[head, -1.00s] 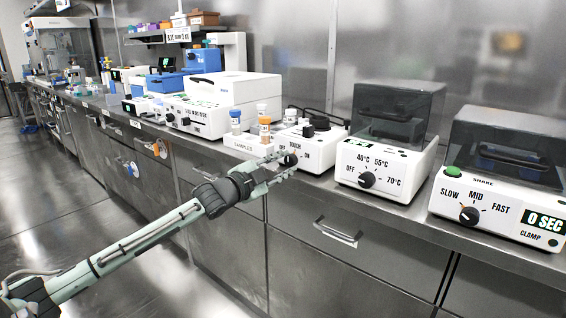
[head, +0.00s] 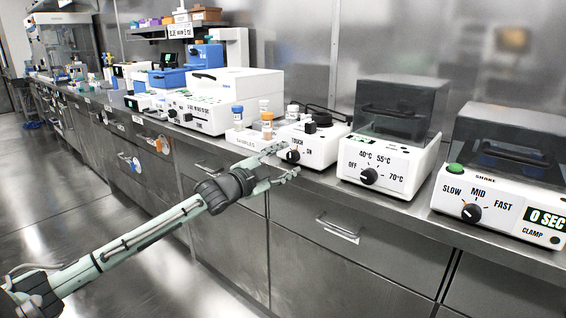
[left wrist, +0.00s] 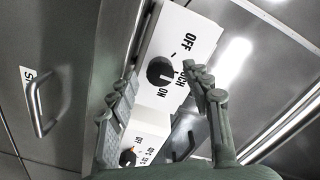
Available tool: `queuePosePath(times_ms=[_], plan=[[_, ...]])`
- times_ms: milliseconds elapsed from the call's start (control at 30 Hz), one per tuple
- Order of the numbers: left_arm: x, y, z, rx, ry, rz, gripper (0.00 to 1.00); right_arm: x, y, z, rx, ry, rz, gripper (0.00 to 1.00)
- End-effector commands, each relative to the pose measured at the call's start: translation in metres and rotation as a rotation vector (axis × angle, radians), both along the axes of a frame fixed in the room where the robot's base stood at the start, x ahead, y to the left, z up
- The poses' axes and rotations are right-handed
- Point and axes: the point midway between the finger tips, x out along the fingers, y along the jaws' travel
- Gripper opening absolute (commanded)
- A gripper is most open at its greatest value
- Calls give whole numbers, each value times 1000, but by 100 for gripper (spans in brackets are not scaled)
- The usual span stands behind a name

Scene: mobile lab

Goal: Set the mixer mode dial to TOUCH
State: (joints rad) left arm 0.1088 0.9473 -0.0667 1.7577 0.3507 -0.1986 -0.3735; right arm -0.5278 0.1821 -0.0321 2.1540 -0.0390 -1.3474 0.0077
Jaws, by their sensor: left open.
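The mixer (head: 322,150) is a white box with a dark top piece on the bench. Its black mode dial (head: 293,156) is on the front face, with TOUCH above it and ON to its right. In the left wrist view the dial (left wrist: 160,71) shows beside the OFF and ON labels; a finger partly covers TOUCH. I cannot tell surely which label the dial points to. My left gripper (head: 290,160) is open, its fingertips on either side of the dial with gaps; the fingers also show in the left wrist view (left wrist: 160,78). My right gripper is out of view.
A heater with a temperature dial (head: 385,165) stands right of the mixer, then a shaker (head: 500,200). A sample rack (head: 245,138) with capped bottles is close on the left. Drawer handles (head: 337,230) stick out below the bench edge.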

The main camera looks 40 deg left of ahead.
Motion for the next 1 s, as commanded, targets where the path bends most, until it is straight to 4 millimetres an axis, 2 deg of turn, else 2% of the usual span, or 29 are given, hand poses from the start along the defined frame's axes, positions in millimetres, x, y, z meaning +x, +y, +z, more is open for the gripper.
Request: queuePosePath(times_ms=[167, 700, 1000], plan=[[-9, 1, -1, -1, 2, 0, 50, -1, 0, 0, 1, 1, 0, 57], [-92, 7, -2, -1, 5, -1, 50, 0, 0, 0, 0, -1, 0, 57], [-118, 9, -1, 0, 2, 0, 50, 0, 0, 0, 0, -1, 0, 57]])
